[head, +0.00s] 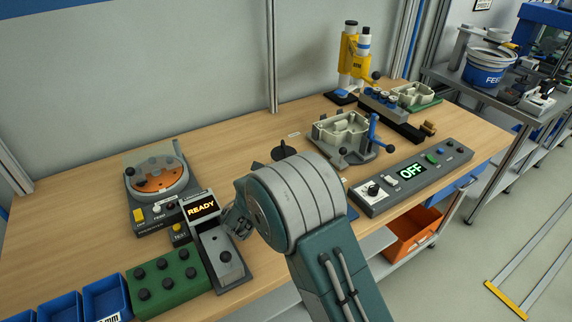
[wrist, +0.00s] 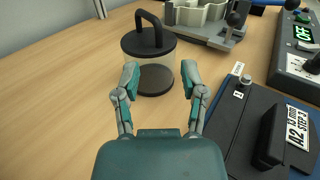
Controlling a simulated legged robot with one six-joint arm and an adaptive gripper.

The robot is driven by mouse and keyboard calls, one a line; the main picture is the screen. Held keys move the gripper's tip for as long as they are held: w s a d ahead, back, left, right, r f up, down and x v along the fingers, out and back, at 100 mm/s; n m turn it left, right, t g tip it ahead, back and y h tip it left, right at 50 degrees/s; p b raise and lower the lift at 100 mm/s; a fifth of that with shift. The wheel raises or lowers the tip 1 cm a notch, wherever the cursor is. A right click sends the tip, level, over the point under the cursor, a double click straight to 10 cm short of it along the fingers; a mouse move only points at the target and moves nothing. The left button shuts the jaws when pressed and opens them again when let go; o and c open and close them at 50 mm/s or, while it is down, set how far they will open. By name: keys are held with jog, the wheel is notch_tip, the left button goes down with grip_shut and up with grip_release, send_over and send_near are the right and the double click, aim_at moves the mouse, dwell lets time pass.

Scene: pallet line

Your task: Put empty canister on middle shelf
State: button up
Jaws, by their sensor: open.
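A clear canister (wrist: 155,67) with a black lid, a black arched handle and a dark base stands upright on the wooden bench in the wrist view. Its clear body looks empty. In the head view its black top (head: 285,153) shows just behind my arm, and the rest is hidden. My gripper (wrist: 160,77) is open and empty, its two fingertips apart and pointing toward the canister, just short of it.
A grey casting in a fixture (head: 342,132) and an OFF control box (head: 412,177) stand right of the canister. A dark block labelled A2 (wrist: 270,130) lies right of my gripper. A READY tester (head: 202,209) is at left. An orange bin (head: 410,235) sits below. Bench left of the canister is clear.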

aim_at(284, 155)
jog(key=x, duration=0.2)
jog(key=shift+w+d, duration=0.2)
jog(key=shift+w, duration=0.7)
jog(key=x, duration=0.3)
jog(key=shift+w, duration=0.35)
jog(key=shift+w+d, duration=0.35)
jog(key=shift+w, duration=0.05)
jog(key=shift+a, duration=0.15)
grip_shut()
